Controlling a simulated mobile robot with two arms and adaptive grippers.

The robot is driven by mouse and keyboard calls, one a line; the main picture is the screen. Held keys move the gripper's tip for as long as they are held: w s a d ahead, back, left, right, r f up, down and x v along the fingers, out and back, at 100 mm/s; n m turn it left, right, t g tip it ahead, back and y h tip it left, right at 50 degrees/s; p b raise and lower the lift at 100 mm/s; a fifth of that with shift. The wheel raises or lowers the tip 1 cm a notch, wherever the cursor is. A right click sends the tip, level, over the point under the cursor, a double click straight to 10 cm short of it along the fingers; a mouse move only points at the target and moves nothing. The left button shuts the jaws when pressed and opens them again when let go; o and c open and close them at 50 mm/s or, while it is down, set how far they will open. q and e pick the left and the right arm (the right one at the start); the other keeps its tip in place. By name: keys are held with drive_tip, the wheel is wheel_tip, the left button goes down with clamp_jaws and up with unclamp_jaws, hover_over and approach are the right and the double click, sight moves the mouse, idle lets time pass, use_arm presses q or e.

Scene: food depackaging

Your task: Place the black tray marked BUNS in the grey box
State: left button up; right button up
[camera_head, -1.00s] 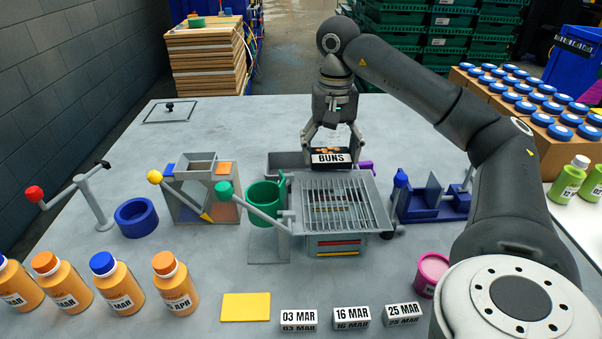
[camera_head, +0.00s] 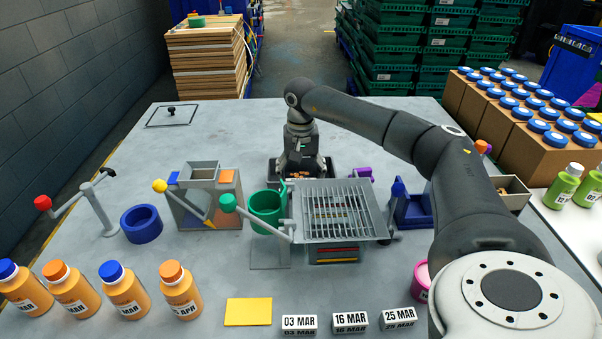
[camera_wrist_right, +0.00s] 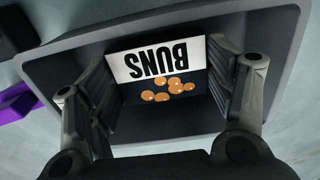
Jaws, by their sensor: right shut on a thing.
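The black tray marked BUNS (camera_wrist_right: 163,62) shows in the right wrist view with small brown buns in it. My right gripper (camera_wrist_right: 160,95) has a finger at each side of the tray and is shut on it. The tray is within the outline of the grey box (camera_wrist_right: 262,50), whose walls surround it in this view. I cannot tell whether the tray touches the box floor. In the head view my right gripper (camera_head: 300,168) points down into the grey box (camera_head: 328,163) behind the grill, and the tray is mostly hidden. My left gripper is not in view.
A grey slatted grill (camera_head: 335,212) stands in front of the box. A green cup (camera_head: 266,207) is at its left and a purple piece (camera_head: 363,172) at the box's right. Bottles and date blocks (camera_head: 350,322) line the front. The table's back left is mostly clear.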

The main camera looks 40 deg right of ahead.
sight(301, 178)
drive_tip(key=shift+f, duration=0.2)
drive_tip(key=o, duration=1)
drive_tip(key=shift+o, duration=0.2)
drive_tip(key=shift+r, duration=0.1)
wheel_tip(301, 178, up, 12)
drive_tip(key=b, duration=0.1)
drive_tip(key=shift+r, duration=0.1)
